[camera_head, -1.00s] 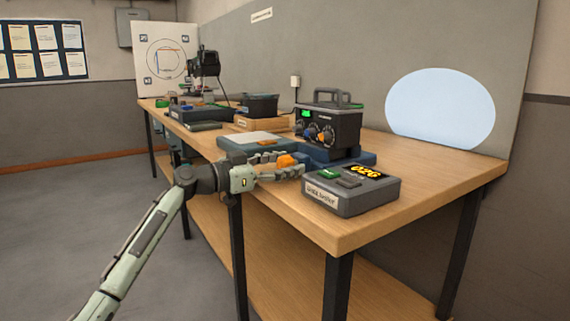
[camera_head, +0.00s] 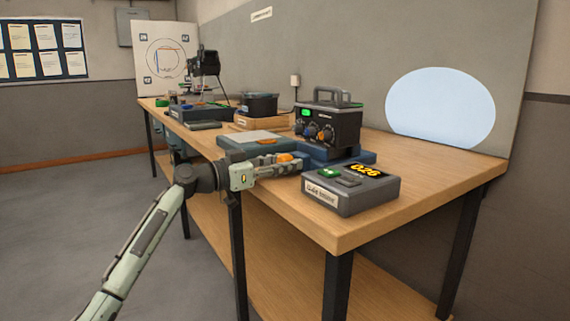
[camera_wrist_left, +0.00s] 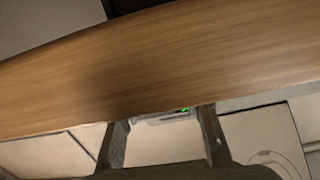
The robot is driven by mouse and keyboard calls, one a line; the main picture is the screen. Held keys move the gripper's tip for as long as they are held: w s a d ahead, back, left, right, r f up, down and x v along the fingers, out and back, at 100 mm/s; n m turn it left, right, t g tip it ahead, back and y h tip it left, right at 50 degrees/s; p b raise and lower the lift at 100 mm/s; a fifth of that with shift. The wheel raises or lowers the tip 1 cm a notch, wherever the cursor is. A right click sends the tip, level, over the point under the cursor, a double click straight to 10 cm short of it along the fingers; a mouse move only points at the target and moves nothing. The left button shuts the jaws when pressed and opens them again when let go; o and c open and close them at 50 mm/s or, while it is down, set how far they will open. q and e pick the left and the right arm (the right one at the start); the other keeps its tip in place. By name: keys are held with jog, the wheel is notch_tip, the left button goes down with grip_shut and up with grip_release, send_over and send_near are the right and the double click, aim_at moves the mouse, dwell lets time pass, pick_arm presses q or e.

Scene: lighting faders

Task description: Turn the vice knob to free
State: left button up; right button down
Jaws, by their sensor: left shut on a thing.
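In the head view my left gripper (camera_head: 292,165) is at the bench's front edge, its fingers pointing right. It is shut on the orange vice knob (camera_head: 285,157), whose top shows just above the fingers. The fingers hide the lower part of the knob and the contact. In the left wrist view the two fingers (camera_wrist_left: 165,130) stand on either side of a pale piece with a small green light, and no orange shows there. The knob's markings are too small to read. My right gripper is not in view.
A grey tester box (camera_head: 350,188) with a yellow readout stands just right of the gripper. A black lamp unit with knobs (camera_head: 328,122) stands behind, and a flat teal-grey case (camera_head: 240,142) lies to the left. The bench's right end (camera_head: 450,170) is clear.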

pick_arm(q)
jog(key=shift+n, duration=1.5)
jog(key=shift+n+p, duration=0.3)
jog(key=shift+n, duration=0.3)
jog(key=shift+w+n, duration=0.1)
jog(key=shift+n, duration=0.7)
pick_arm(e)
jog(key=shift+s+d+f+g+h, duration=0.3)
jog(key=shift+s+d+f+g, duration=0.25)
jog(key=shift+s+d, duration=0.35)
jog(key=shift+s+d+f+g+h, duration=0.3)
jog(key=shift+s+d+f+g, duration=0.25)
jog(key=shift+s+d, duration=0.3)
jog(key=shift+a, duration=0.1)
pick_arm(q)
jog(key=o, duration=1.2)
jog(key=shift+c, duration=0.2)
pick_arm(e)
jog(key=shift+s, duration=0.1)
